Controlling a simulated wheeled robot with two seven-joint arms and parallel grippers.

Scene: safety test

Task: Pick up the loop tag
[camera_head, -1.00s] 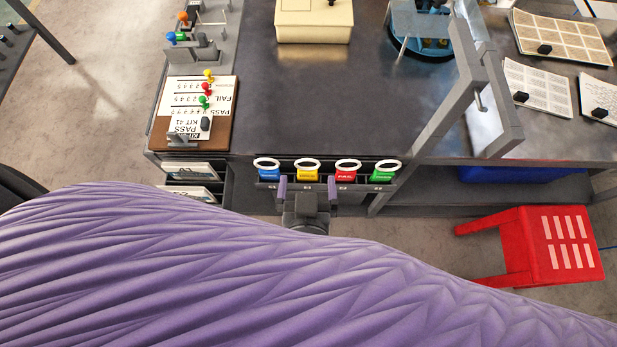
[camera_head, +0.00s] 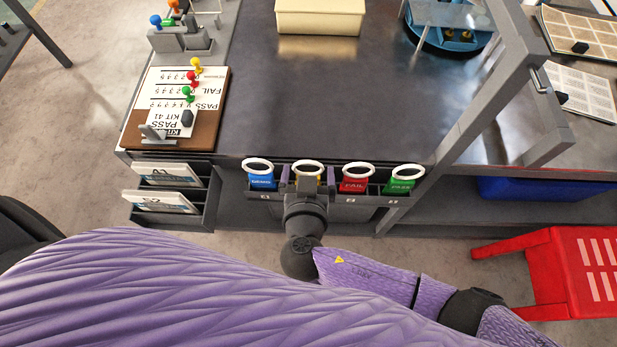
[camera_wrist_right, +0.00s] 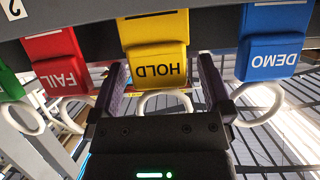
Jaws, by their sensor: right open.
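Several loop tags stand in a rack (camera_head: 379,189) at the bench front: a blue DEMO tag (camera_head: 261,181), a yellow HOLD tag (camera_wrist_right: 155,38), a red FAIL tag (camera_head: 354,184) and a green tag (camera_head: 400,186). Each has a white loop. My right gripper (camera_head: 307,182) is open at the yellow tag. In the right wrist view its fingers (camera_wrist_right: 163,82) are on either side of the yellow tag's white loop (camera_wrist_right: 163,100), with nothing held. In the head view the gripper hides most of the yellow tag. My left gripper is out of view.
Left of the rack are card slots (camera_head: 168,188) and a brown board (camera_head: 201,138) with coloured pins. A cream box (camera_head: 320,20) stands at the back. A grey frame (camera_head: 487,115) rises on the right, near a red stool (camera_head: 560,265). The middle bench top is clear.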

